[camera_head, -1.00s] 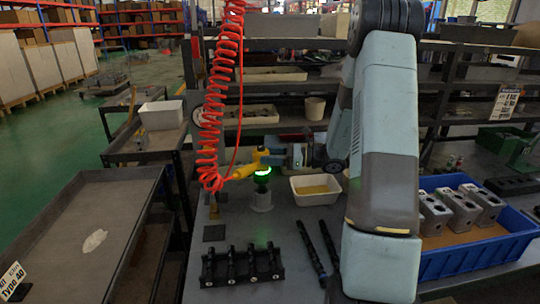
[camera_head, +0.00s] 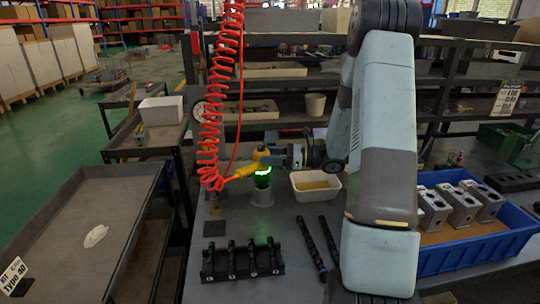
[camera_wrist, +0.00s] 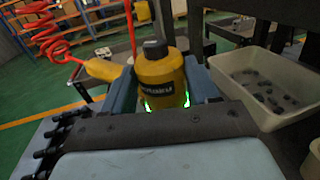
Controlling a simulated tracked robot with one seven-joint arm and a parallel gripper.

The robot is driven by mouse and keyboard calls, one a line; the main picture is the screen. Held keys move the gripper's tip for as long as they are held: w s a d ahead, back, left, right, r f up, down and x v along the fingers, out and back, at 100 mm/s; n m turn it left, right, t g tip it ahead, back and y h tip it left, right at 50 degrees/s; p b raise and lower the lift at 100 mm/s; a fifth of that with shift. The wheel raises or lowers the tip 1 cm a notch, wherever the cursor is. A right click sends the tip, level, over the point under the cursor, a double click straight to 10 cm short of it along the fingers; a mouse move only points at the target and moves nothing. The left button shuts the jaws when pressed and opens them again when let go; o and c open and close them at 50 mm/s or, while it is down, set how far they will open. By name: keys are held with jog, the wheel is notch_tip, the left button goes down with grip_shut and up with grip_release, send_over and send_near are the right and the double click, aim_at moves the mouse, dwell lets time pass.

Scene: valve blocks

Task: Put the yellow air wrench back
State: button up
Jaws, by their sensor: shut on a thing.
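The yellow air wrench (camera_head: 258,157) is upright above the pale round stand (camera_head: 262,195) on the grey bench. A green glow shows at the wrench's lower end, just over the stand; I cannot tell whether its nose is inside the stand. My gripper (camera_head: 272,157) is shut on the wrench body from the right. In the wrist view the wrench (camera_wrist: 160,75) sits between the two blue-grey fingers of my gripper (camera_wrist: 170,82), with green light below it. The stand is hidden in the wrist view.
The coiled red hose (camera_head: 215,100) hangs to the left and runs to the wrench handle. A white tray (camera_head: 316,196) stands close right of the stand. A black rack (camera_head: 242,262) and dark rods (camera_head: 318,245) lie in front. A blue bin (camera_head: 465,256) with metal blocks is at right.

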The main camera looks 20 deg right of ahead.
jog(key=shift+f, duration=1.25)
dwell(0.5)
jog(key=o, duration=1.6)
jog(key=shift+f, duration=0.1)
jog(key=v, duration=0.7)
jog(key=shift+d, duration=0.25)
jog(key=shift+a, duration=0.1)
